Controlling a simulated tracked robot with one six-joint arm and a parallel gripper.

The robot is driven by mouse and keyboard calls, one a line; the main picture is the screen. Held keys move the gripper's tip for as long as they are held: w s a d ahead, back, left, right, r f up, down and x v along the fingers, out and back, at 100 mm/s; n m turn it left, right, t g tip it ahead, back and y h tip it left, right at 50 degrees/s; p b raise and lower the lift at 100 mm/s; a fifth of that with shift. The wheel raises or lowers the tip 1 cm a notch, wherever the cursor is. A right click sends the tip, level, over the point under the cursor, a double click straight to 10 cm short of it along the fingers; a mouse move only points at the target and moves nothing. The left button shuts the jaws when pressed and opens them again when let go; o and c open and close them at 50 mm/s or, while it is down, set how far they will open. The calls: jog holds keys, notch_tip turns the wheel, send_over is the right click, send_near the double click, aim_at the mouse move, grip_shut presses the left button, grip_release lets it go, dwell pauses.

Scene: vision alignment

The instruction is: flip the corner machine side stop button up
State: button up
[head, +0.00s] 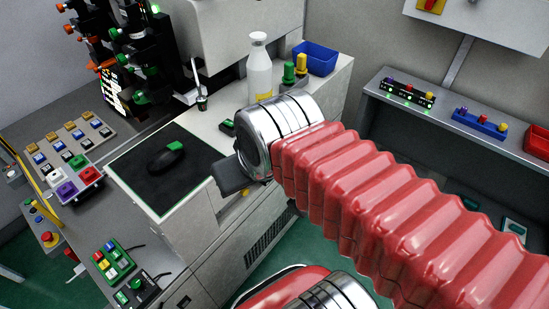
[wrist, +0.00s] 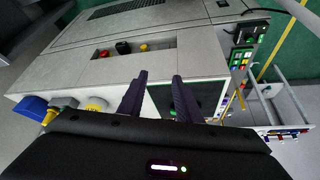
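A recessed panel on the pale machine's side shows in the wrist view, with a red button (wrist: 104,53), a dark button (wrist: 123,48) and a yellow button (wrist: 143,47) in a row. I cannot tell for sure which is the stop button. My gripper (wrist: 160,75) is open and empty, its two dark fingers apart. The buttons lie beyond and left of the fingertips, not touched. In the head view my gripper (head: 232,175) is over the machine's edge beside the black mat, and my arm hides most of the side panel; a bit of yellow (head: 245,192) shows below.
On the machine top stand a white bottle (head: 259,68), green and yellow knobs (head: 301,66), a blue bin (head: 317,58) and a black mat (head: 135,175) with a mouse. A button board (head: 70,160) and a red mushroom button (head: 47,237) are at left. A grey shelf is at right.

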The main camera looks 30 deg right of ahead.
jog(key=shift+o, duration=0.5)
jog(key=o, duration=0.3)
jog(key=shift+w+f, duration=0.1)
jog(key=shift+f, duration=0.15)
jog(key=shift+d+f+m+g, duration=0.1)
jog(key=shift+f+m+g, duration=0.2)
jog(key=w+d+f+m+g+y, duration=0.1)
jog(key=w+d+f+m+y, duration=0.3)
jog(key=f+m+y, duration=0.25)
jog(key=w+d+f+m+g+y, duration=0.1)
jog(key=w+d+f+m+y, duration=0.3)
jog(key=f+m, duration=0.4)
jog(key=d+f+m+t+h, duration=0.1)
jog(key=d+f+m+t, duration=0.3)
jog(key=d, duration=0.3)
jog(key=d+f+m+t+h, duration=0.2)
jog(key=d+f+m+t, duration=0.3)
jog(key=d+m, duration=0.1)
jog(key=s+d+f+m+t+h, duration=0.1)
jog(key=d+f+m+t, duration=0.4)
jog(key=d+m, duration=0.2)
jog(key=shift+d+f+h, duration=0.3)
jog(key=shift+d+h, duration=0.05)
